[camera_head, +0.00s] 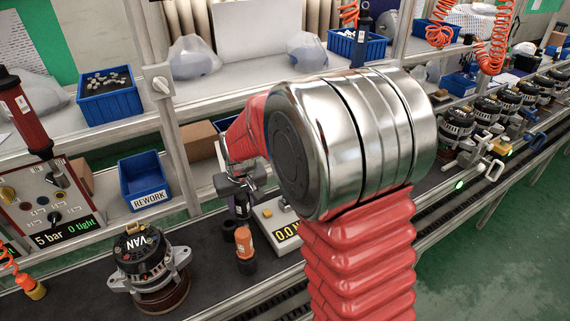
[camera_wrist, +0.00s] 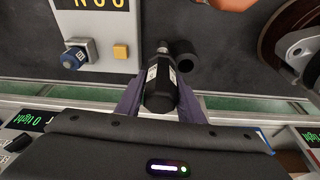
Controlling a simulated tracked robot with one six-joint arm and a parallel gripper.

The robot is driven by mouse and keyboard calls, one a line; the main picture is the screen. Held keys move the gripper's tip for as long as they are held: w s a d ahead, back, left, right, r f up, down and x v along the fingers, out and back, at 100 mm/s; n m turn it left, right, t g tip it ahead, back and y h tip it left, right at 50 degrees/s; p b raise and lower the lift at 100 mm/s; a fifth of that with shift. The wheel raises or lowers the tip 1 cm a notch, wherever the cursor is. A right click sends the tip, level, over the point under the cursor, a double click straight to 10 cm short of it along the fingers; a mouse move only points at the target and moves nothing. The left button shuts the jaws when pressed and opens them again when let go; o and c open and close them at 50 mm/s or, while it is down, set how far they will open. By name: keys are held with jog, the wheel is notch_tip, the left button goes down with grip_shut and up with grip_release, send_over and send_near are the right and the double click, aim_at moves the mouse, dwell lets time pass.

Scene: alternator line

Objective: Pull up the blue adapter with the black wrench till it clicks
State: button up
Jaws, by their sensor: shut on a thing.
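The blue adapter (camera_wrist: 73,58) sits on the pale torque tester (camera_wrist: 100,68), beside its yellow button, in the wrist view. My gripper (camera_wrist: 160,103) is shut on the black wrench (camera_wrist: 160,80), whose far end points down toward the dark bench. The wrench is apart from the adapter, which lies to its left in the wrist view. In the head view my gripper (camera_head: 240,183) holds the wrench (camera_head: 242,207) left of the tester (camera_head: 268,213). My arm hides part of the tester there, and I cannot make out the adapter clearly.
A black cylindrical holder (camera_wrist: 187,62) stands close beside the wrench. An orange-bodied tool (camera_head: 245,241) stands near the tester. An alternator (camera_head: 148,262) marked VAN is at the front left.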

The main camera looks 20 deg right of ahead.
notch_tip(320, 180, up, 12)
jog(key=shift+w+r, duration=0.1)
jog(key=shift+r, duration=0.35)
jog(key=shift+s, duration=0.55)
